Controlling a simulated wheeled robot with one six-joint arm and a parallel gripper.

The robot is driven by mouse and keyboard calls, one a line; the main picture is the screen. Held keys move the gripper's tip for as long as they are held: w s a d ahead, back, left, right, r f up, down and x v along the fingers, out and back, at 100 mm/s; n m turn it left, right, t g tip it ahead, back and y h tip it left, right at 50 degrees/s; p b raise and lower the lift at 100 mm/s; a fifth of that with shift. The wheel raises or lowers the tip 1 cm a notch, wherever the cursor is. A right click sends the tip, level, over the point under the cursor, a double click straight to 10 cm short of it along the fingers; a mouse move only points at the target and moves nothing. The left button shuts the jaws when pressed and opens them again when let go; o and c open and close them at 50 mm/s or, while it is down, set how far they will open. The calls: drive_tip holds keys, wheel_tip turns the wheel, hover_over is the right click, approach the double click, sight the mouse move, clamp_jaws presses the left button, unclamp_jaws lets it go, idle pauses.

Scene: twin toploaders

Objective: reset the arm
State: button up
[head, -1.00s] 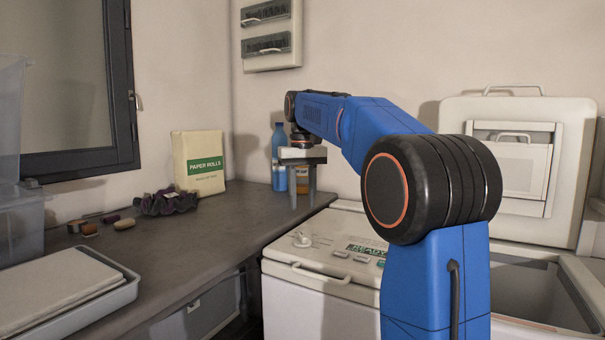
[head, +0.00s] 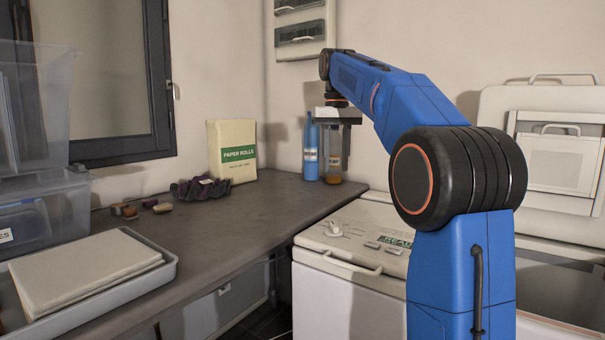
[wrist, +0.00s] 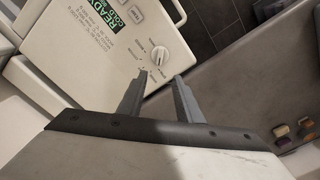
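My gripper (head: 337,150) hangs from the blue arm with its fingers pointing down, in front of the back end of the counter. In the wrist view its two grey fingers (wrist: 160,80) stand apart with nothing between them. Below them in that view are the light top-loader lid with its round knob (wrist: 159,55) and the dark floor gap beside the counter. In the head view the fingers overlap a jar with orange contents (head: 332,165), partly hiding it; the gripper looks apart from it.
The grey counter (head: 230,225) carries a blue bottle (head: 311,150), a paper rolls box (head: 232,152), a dark crumpled cloth (head: 200,188), small blocks (head: 125,211), a tray (head: 150,280) and clear bins (head: 35,215). The closed top-loader (head: 350,245) stands right of the counter.

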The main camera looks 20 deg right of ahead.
drive_tip(key=s+a+f+t, duration=0.1)
drive_tip(key=s+a+f, duration=0.1)
drive_tip(key=s+f, duration=0.3)
drive_tip(key=s+a+f+n+t, duration=0.1)
drive_tip(key=s+a+f, duration=0.2)
drive_tip(key=s, duration=0.4)
drive_tip(key=s+a+f+t, duration=0.1)
drive_tip(key=s+a+f, duration=0.1)
drive_tip(key=s+f, duration=0.35)
drive_tip(key=s+a+f+n+t, duration=0.1)
drive_tip(key=s+a+f, duration=0.2)
drive_tip(key=s+f, duration=1.4)
wheel_tip(320, 180, down, 4)
drive_tip(key=shift+r+t, duration=0.2)
drive_tip(key=shift+t, duration=0.2)
